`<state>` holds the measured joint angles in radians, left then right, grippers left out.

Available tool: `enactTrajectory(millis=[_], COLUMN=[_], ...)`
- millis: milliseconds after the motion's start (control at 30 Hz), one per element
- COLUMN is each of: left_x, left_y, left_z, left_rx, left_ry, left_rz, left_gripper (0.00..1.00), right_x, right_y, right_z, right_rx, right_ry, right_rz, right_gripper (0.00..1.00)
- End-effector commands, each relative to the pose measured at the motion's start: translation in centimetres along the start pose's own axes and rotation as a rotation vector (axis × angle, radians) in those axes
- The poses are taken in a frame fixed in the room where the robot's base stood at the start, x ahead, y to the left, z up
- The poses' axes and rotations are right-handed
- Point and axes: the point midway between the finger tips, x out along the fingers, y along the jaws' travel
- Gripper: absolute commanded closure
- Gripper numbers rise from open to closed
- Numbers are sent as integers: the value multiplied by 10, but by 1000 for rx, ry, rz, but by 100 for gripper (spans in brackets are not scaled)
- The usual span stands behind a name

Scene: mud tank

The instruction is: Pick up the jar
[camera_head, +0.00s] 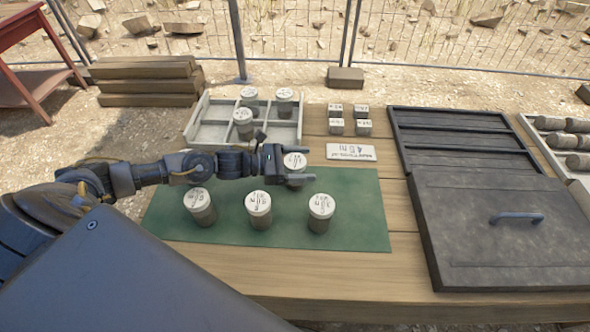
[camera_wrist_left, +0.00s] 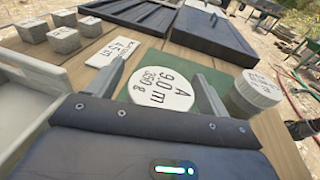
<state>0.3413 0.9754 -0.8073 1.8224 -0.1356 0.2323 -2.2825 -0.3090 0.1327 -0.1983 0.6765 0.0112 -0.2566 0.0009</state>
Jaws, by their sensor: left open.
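A jar (camera_head: 294,161) with a white lid stands at the back of the green mat (camera_head: 360,215). In the left wrist view its lid (camera_wrist_left: 162,86) reads "A 9.0 m 350 g". My left gripper (camera_head: 308,164) is open, with one finger on each side of this jar. The fingers also show in the left wrist view (camera_wrist_left: 162,72). Other lidded jars stand in the front row: left (camera_head: 200,207), middle (camera_head: 259,210) and right (camera_head: 320,212). Another white lid is partly hidden behind my left arm. My right gripper is out of view.
A pale divided tray (camera_head: 206,122) holding jars stands behind my left arm. Small labelled blocks (camera_head: 336,127) and a white sign (camera_head: 351,152) lie behind the mat. A dark box with a handled lid (camera_head: 490,255) and a rack of cylinders (camera_head: 545,140) stand to the right.

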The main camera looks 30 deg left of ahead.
Motion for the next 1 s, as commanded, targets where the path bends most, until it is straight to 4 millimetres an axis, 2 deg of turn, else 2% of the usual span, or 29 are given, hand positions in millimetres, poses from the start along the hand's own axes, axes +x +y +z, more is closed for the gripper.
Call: enactTrajectory(millis=[100,533,833,1000], left_x=[0,0,-1,-2], left_y=[0,0,1,1], left_z=[0,0,3,15], left_rx=[0,0,2,4], left_ry=[0,0,-2,-4], left_rz=[0,0,1,0], left_gripper=[24,80,80,80], right_x=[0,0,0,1], right_y=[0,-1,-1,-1], right_z=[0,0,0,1], right_rx=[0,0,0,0], right_ry=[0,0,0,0], right_rz=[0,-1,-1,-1], right_gripper=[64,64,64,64])
